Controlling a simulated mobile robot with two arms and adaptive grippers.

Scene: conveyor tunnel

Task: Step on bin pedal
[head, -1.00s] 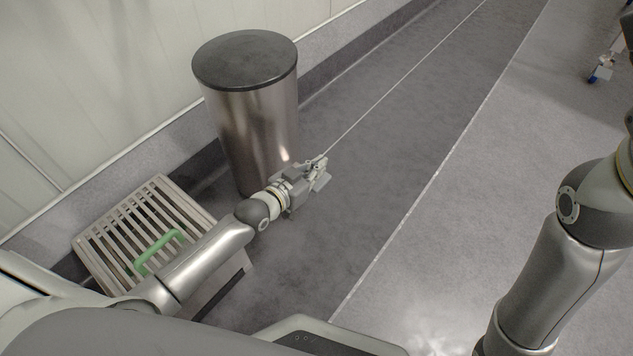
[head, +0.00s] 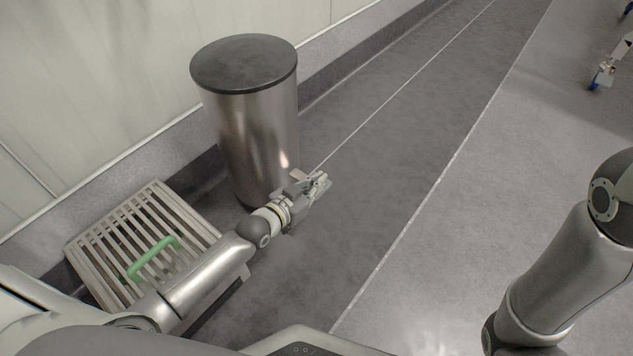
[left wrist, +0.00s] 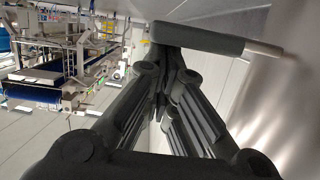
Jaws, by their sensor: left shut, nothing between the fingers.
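The bin (head: 255,145) is a tall steel cylinder with a dark round lid (head: 244,63), standing upright by the wall with its lid closed. Its shiny side fills the right of the left wrist view (left wrist: 290,110). There the pedal (left wrist: 195,38) shows as a dark pad on a short metal rod from the bin. My left gripper (head: 321,182) is shut and empty, low beside the bin's right side. In the left wrist view its fingertips (left wrist: 176,72) are right at the pedal; I cannot tell whether they touch. My right gripper is out of view.
A slatted grey crate or stool (head: 105,250) with a green handle (head: 154,257) stands left of the bin, under my left arm. The floor right of the bin is clear. Conveyor machinery (left wrist: 65,60) stands far off in the left wrist view.

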